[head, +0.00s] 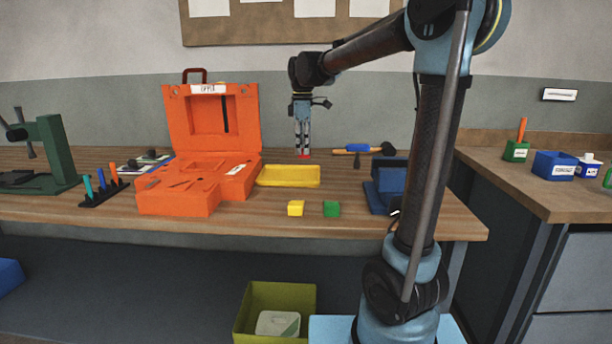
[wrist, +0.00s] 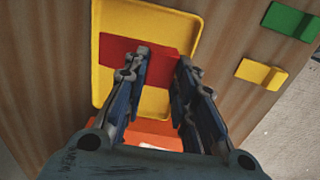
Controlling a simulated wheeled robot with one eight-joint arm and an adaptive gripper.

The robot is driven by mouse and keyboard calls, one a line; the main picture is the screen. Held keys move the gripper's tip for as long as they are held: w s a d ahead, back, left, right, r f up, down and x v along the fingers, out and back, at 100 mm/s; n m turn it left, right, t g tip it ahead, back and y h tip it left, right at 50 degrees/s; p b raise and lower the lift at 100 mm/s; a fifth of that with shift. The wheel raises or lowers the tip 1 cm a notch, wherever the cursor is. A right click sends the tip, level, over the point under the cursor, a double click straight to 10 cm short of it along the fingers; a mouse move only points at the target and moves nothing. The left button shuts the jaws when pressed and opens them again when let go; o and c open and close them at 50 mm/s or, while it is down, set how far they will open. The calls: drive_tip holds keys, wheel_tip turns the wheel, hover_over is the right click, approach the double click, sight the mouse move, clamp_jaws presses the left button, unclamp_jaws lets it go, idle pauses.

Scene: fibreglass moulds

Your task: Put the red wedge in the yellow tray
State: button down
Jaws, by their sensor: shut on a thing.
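The red wedge (head: 304,156) is between the fingertips of my gripper (head: 303,150), which is shut on it and points straight down. In the wrist view the red wedge (wrist: 122,52) spans between the two fingers of my gripper (wrist: 163,60) and sticks out to the left. The yellow tray (head: 290,183) lies on the bench, right of the orange case. In the head view the wedge shows just above the tray's back right part. In the wrist view it overlaps the tray (wrist: 150,18), and the fingers hide part of it.
The open orange case (head: 180,200) stands left of the tray. Bare wood lies between.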

drive_tip(key=shift+f, duration=4.15)
drive_tip(key=c, duration=1.3)
unclamp_jaws()
wheel_tip(320, 180, up, 12)
drive_tip(key=shift+r, duration=0.1)
